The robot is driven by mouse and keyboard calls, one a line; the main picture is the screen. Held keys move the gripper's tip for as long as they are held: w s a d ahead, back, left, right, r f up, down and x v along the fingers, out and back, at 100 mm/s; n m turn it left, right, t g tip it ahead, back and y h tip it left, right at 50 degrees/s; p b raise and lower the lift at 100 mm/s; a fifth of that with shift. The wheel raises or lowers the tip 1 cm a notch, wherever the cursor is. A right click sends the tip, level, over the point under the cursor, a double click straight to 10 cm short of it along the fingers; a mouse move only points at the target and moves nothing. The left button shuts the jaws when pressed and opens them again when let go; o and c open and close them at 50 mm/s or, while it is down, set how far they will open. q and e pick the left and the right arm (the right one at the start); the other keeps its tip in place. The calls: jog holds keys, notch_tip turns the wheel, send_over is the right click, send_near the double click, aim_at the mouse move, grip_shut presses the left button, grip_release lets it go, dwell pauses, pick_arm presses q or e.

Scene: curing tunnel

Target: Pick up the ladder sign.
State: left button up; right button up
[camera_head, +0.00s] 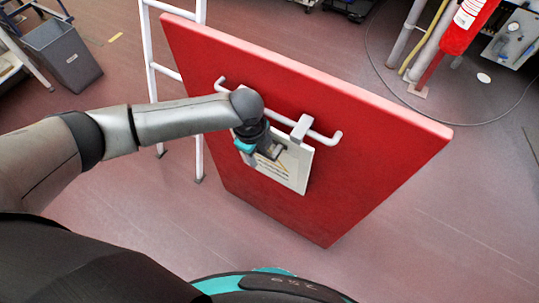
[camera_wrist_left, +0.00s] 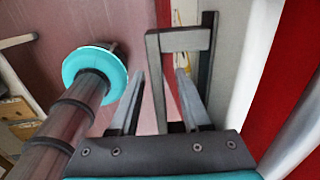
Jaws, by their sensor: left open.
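The ladder sign (camera_head: 297,170) is a white board with dark print, hanging by a pale hook from the white rail on the red panel's face. My left gripper (camera_head: 266,150) is in front of the sign, covering its upper left part. In the left wrist view a grey squared handle (camera_wrist_left: 180,40) stands out from the pale sign board (camera_wrist_left: 228,60). The open left fingers (camera_wrist_left: 161,76) point toward this handle, and its outer bar appears between them. Whether they touch it I cannot tell. My right gripper is not in view.
The red panel (camera_head: 370,150) stands upright on the floor, with the white rail (camera_head: 325,137) along it. A white ladder (camera_head: 148,50) is behind its left side. A grey bin (camera_head: 65,55) is far left, a red cylinder (camera_head: 465,25) far right. The right floor is mostly clear.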

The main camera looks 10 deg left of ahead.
pick_arm(q)
grip_shut()
dwell(1.2)
jog(key=shift+w+r, duration=0.1)
